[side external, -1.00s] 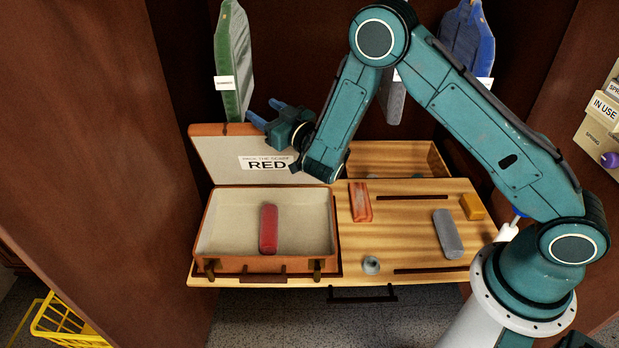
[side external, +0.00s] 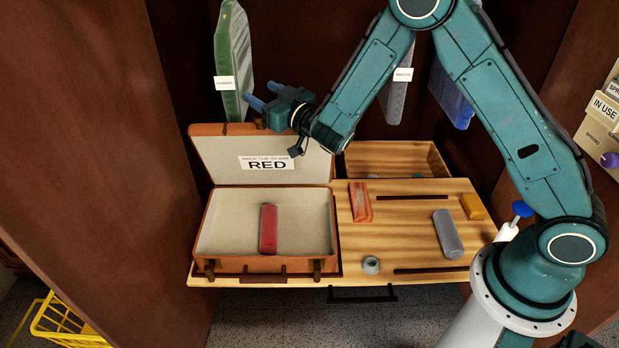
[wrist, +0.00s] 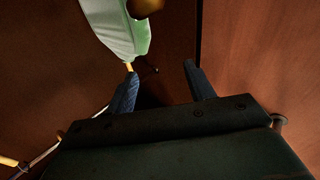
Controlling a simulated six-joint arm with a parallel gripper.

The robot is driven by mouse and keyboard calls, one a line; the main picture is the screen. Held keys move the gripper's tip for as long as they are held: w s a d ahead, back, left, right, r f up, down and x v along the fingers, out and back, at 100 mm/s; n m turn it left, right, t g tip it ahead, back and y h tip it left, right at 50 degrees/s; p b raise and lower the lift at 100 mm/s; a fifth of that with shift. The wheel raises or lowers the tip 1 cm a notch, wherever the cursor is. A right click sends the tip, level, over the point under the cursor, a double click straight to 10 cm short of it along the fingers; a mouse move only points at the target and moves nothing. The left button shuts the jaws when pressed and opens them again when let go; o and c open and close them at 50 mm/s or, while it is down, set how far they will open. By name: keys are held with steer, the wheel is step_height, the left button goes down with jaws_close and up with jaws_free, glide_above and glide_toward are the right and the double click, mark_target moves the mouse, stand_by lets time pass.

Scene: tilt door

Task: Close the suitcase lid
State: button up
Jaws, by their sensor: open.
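The brown suitcase (side external: 207,232) lies open on the wooden board, its lid (side external: 225,160) standing up at the back with a label reading RED. A red rolled item (side external: 268,229) lies inside the base. My gripper (side external: 262,97) is open and empty, above the lid's top edge, its fingers pointing left. In the wrist view my gripper (wrist: 160,82) shows two blue fingers apart with nothing between them. I cannot tell from these views whether the fingers are in front of or behind the lid. The lid is not visible in the wrist view.
Hanging garments, green (side external: 233,60), grey (side external: 396,98) and blue (side external: 450,95), are behind; the green one is close to my fingers. An orange roll (side external: 360,202), grey roll (side external: 447,234), yellow block (side external: 473,206) and small grey ring (side external: 371,265) lie on the board (side external: 400,225). An open compartment (side external: 390,160) is behind.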

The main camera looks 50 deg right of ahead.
steer(key=shift+w, duration=0.15)
steer(key=c, duration=0.9)
steer(key=shift+w+d+h, duration=0.2)
steer(key=shift+h, duration=0.1)
jaws_close()
steer(key=w+d+r+m+g+h, duration=0.2)
steer(key=w+d+m+g+h, duration=0.1)
steer(key=w+m+g+h, duration=0.4)
steer(key=s+a+r+g+y, duration=0.3)
steer(key=s+a+g, duration=0.1)
steer(key=g, duration=0.2)
steer(key=shift+s+a+n, duration=0.3)
steer(key=shift+s+a, duration=0.05)
steer(key=shift+s, duration=0.05)
